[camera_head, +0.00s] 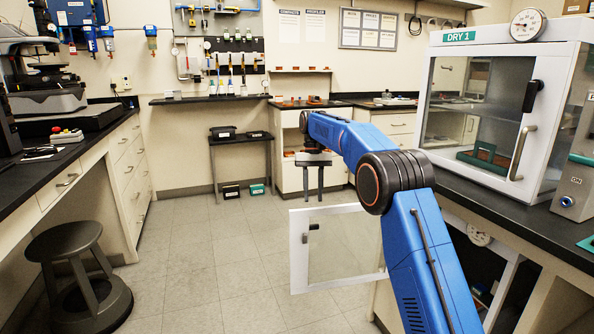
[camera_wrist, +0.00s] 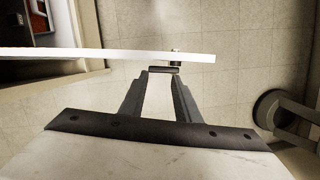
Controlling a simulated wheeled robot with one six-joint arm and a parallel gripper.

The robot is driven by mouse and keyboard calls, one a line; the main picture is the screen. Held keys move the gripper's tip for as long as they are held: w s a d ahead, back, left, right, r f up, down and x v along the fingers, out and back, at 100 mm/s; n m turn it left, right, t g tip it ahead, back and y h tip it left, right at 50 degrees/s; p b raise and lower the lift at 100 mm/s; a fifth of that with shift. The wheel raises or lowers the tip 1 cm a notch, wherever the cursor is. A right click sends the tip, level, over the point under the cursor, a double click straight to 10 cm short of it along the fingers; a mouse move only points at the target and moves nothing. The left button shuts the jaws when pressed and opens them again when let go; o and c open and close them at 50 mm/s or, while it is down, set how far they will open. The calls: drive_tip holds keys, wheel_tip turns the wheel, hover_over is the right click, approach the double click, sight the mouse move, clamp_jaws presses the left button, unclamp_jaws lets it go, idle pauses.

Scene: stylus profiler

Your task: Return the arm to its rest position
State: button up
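My blue arm (camera_head: 432,262) reaches from the bottom right to the middle of the head view. My gripper (camera_head: 313,199) hangs there with its two fingers pointing down and apart. The wrist view shows the gripper (camera_wrist: 160,76) open, with nothing visible held between its fingers. A white-framed glass door (camera_head: 298,262) stands swung open below the gripper. In the wrist view the door's white edge (camera_wrist: 90,54) crosses just beyond the fingertips. Its dark handle (camera_wrist: 164,69) appears right at the fingertips; contact cannot be told.
The DRY 1 cabinet (camera_head: 497,190) stands shut on the right counter. An open lower compartment with a dial (camera_head: 479,236) lies beneath it. A stool (camera_head: 64,242) stands at left, and a small black table (camera_head: 240,140) at the back. The middle floor is clear.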

drive_tip(key=s+d+r+t, duration=0.2)
drive_tip(key=s+d+r, duration=0.7)
drive_tip(key=s, duration=0.3)
drive_tip(key=s+d+r+t, duration=0.1)
drive_tip(key=s+d, duration=0.2)
drive_tip(key=s, duration=0.5)
drive_tip(key=s+d+r+t, duration=0.15)
drive_tip(key=s+d, duration=0.25)
drive_tip(key=s, duration=0.4)
drive_tip(key=s+d+f+t, duration=0.1)
drive_tip(key=s+d+f, duration=0.1)
drive_tip(key=s+f, duration=0.3)
drive_tip(key=s+d+f+m+t, duration=0.1)
drive_tip(key=s+d+f, duration=0.2)
drive_tip(key=s, duration=1.1)
drive_tip(key=s+d+f+t, duration=0.1)
drive_tip(key=s+d+f, duration=0.1)
drive_tip(key=s+f, duration=0.5)
drive_tip(key=s, duration=0.3)
drive_tip(key=shift+s+d, duration=0.15)
drive_tip(key=shift+d, duration=0.1)
